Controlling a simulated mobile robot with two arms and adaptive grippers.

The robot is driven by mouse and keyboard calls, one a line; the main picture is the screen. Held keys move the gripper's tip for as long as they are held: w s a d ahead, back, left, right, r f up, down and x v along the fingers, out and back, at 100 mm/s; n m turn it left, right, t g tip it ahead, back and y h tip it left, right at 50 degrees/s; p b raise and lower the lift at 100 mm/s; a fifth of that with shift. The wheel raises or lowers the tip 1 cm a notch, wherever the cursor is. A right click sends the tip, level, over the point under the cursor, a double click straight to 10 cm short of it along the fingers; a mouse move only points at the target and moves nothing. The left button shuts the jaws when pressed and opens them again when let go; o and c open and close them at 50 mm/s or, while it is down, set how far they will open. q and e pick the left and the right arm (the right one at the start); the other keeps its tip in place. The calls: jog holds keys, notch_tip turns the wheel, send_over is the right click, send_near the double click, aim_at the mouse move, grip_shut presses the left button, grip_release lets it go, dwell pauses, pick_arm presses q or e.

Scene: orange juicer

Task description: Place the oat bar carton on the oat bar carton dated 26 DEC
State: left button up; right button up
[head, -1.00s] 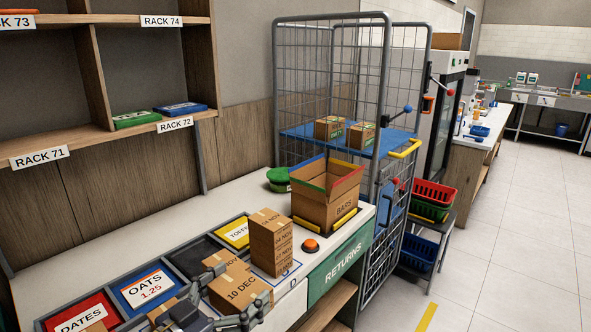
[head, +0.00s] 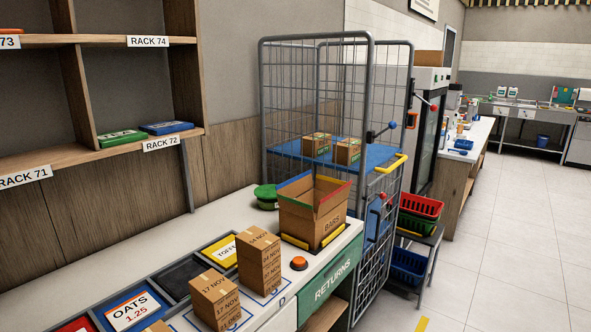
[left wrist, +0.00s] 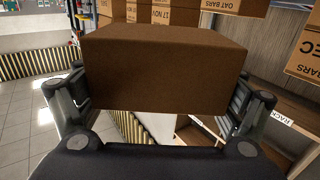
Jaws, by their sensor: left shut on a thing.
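My left gripper (left wrist: 160,100) is shut on a plain brown carton (left wrist: 165,65) in the left wrist view, with a finger at each side. The held carton's date is not readable there. In the head view, a stack dated 17 NOV (head: 213,295) and a taller NOV stack (head: 258,262) stand on the counter. No 26 DEC label is readable. Neither gripper shows in the head view.
An open BARS box (head: 315,212) stands behind an orange button (head: 299,264). Two cartons (head: 317,144) sit on the roll cage's blue shelf (head: 287,150). Bare counter (head: 150,245) lies along the wall.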

pick_arm(q)
jog(key=shift+s+a+n+y, duration=0.3)
jog(key=shift+s+a+y, duration=0.2)
jog(key=shift+s+a, duration=0.05)
jog(key=w+d+r+m+g+h, duration=0.2)
jog(key=w+d+m+h, duration=0.3)
jog(key=w+d+h, duration=0.4)
jog(key=w+a+r+m+g+h, duration=0.1)
jog(key=w+a+r+m, duration=0.1)
jog(key=w+r, duration=0.5)
jog(key=shift+w+a+h, duration=0.3)
jog(key=shift+w+a, duration=0.25)
jog(key=shift+a, duration=0.15)
jog(key=shift+r, duration=0.1)
jog(key=w+a, duration=0.2)
jog(key=w, duration=0.2)
jog(key=w+a+f+p, duration=0.1)
jog(key=w+a, duration=0.1)
jog(key=w, duration=0.3)
jog(key=w+a+p, duration=0.1)
jog(key=w+a, duration=0.1)
jog(key=w, duration=0.2)
jog(key=shift+w+a+f, duration=0.15)
jog(key=shift+w+a+f+p, duration=0.1)
jog(key=shift+w+f+p, duration=0.2)
jog(key=shift+f, duration=0.3)
jog(key=shift+w+a+f+p, duration=0.15)
jog(key=shift+w+f, duration=0.15)
jog(key=shift+f, duration=0.75)
